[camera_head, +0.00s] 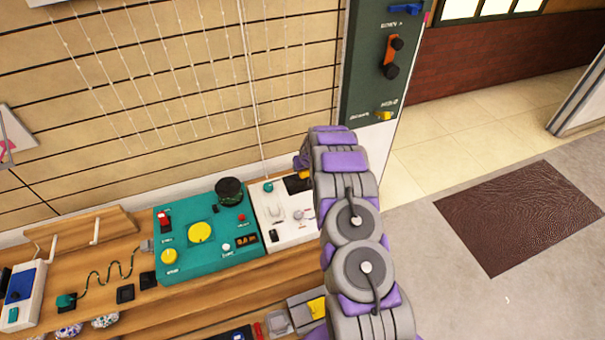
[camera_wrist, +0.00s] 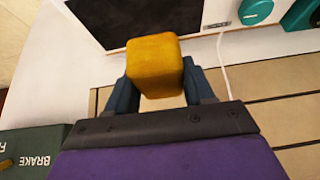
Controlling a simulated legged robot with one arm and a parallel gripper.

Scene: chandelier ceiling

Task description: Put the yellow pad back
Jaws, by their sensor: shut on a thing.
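The yellow pad (camera_wrist: 155,64), a rounded block, is held between the two dark blue fingers of my gripper (camera_wrist: 158,80) in the wrist view. It is lifted in front of a white panel with a black screen (camera_wrist: 148,15), and the pad overlaps the screen's edge in the picture. In the head view my arm hides most of my gripper. A small yellow patch shows beside the arm, too small to identify surely. The white panel (camera_head: 285,225) stands left of the arm there.
A teal control box (camera_head: 228,215) with a yellow disc sits on the wooden bench (camera_head: 95,262). A dark green panel (camera_head: 370,80) stands upright behind my arm. A grey box with a yellow part (camera_head: 317,308) lies below. Open floor is at right.

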